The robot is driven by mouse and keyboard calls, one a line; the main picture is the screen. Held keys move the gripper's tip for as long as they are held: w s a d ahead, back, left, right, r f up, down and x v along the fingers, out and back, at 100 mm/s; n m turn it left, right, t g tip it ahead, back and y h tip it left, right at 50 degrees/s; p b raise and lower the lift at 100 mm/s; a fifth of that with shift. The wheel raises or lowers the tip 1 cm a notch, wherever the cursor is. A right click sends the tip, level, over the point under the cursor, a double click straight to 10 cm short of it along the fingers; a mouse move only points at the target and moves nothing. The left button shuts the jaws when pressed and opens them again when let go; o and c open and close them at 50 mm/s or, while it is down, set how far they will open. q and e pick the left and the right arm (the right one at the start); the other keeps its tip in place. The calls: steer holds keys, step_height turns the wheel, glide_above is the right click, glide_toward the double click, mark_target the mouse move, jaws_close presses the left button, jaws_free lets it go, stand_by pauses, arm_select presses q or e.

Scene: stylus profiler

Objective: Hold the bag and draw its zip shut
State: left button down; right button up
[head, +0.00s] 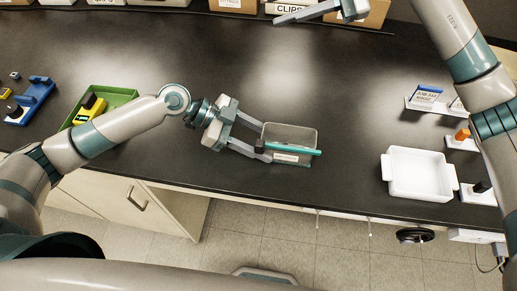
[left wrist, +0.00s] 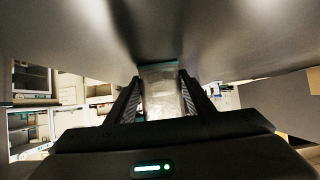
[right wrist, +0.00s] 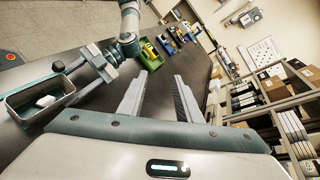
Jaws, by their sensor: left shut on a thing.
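The bag (head: 290,132) is a clear, box-like pouch on the dark bench, with a teal strip (head: 300,150) along its near side and a pale label below it. My left gripper (head: 264,143) is shut on the bag's left end; the left wrist view shows the bag (left wrist: 162,95) between its fingers. A small dark block sits at the strip's left end; I cannot tell if it is the zip slider. The right wrist view shows the bag (right wrist: 42,100) gaping, with a white item inside. My right gripper (right wrist: 158,80) is open and empty, over the bench's back.
A white tray (head: 387,168) stands to the right of the bag. Small stands with a card and coloured pieces are behind and beside it. A green tray (head: 122,93) with a yellow tool is at left. Boxes line the back. The bench behind the bag is clear.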

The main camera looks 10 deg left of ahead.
steer(key=s+a+f+n+g+h, duration=0.1)
steer(key=s+a+f+n+h, duration=0.1)
steer(key=s+a+h, duration=0.3)
steer(key=n+t+h, duration=0.4)
steer(key=n+h, duration=0.2)
steer(key=h, duration=0.3)
glide_above(259, 143)
step_height(259, 143, down, 10)
steer(key=shift+s, duration=0.1)
steer(key=shift+f, duration=4.9)
jaws_close()
